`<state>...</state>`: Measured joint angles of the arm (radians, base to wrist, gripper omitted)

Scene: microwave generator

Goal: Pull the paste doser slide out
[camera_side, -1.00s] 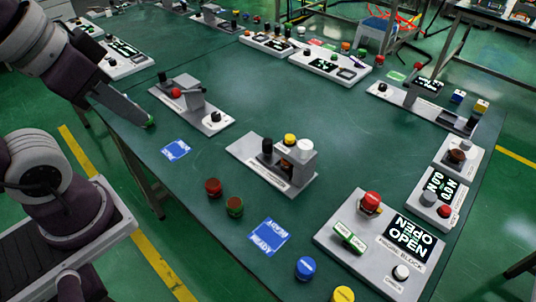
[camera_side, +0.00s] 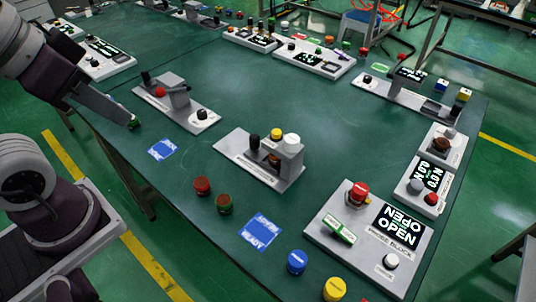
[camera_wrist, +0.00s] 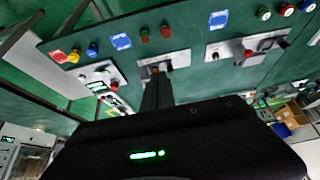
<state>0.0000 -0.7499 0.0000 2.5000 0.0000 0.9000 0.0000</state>
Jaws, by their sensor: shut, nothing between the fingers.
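In the side view my arm is at upper left, apart from the device.
Another grey device (camera_side: 205,125) with a red button stands behind left. The table between the devices is clear.

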